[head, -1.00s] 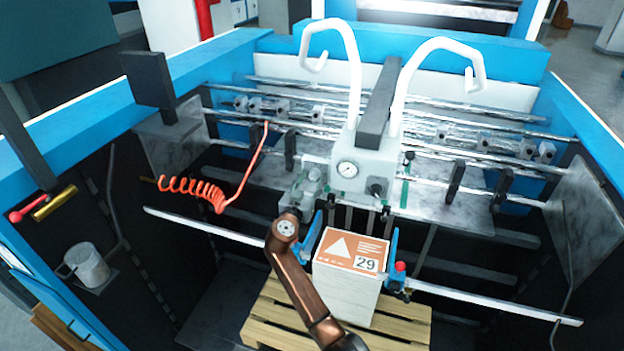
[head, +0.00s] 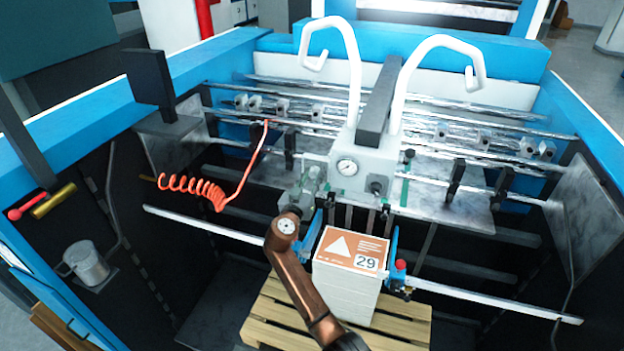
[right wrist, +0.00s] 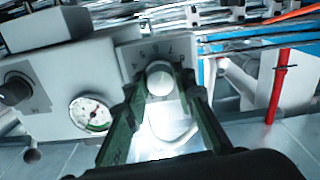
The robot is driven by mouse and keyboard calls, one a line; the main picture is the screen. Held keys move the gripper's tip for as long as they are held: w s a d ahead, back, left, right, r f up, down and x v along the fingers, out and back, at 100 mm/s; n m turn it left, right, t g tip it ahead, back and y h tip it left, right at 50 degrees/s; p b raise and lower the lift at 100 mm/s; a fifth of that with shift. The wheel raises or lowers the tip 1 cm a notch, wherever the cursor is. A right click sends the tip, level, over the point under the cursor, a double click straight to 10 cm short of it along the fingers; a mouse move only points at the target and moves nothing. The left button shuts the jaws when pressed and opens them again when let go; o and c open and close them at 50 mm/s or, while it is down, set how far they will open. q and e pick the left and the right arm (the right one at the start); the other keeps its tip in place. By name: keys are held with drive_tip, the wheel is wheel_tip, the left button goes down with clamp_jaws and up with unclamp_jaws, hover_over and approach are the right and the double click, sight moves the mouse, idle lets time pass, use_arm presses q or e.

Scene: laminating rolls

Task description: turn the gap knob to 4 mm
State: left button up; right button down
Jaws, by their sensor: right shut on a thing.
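The gap knob (right wrist: 159,77) is a pale round knob on a grey plate with a number scale (right wrist: 152,52) in the right wrist view. Numbers around 5, 6 and 7 show above the knob, at an angle. I cannot make out a pointer or the set value. My right gripper (right wrist: 163,88) has its two dark green fingers closed on either side of the knob. In the head view the right gripper (head: 309,188) is small, at the grey unit left of the gauge, and the knob is largely hidden there. My left gripper is not in view.
A pressure gauge (head: 347,167) and a dark knob (head: 378,187) sit beside the gripped knob. A stack with a label 29 (head: 350,250) stands on a wooden pallet (head: 400,331) below. White hooked tubes (head: 356,75) rise above. A coiled orange hose (head: 195,186) hangs at left.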

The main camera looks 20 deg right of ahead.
drive_tip(key=n+b, duration=0.1)
drive_tip(key=n, duration=0.2)
drive_tip(key=shift+b, duration=0.3)
drive_tip(key=shift+n, duration=1.1)
drive_tip(key=n, duration=0.2)
drive_tip(key=shift+r+n, duration=0.1)
drive_tip(key=shift+n, duration=0.2)
drive_tip(key=n+p, duration=0.1)
drive_tip(key=n, duration=0.3)
drive_tip(key=shift+d+r+n, duration=0.1)
drive_tip(key=shift+n, duration=0.2)
drive_tip(key=n+p, duration=0.2)
drive_tip(key=n, duration=0.2)
drive_tip(key=c, duration=1.6)
unclamp_jaws()
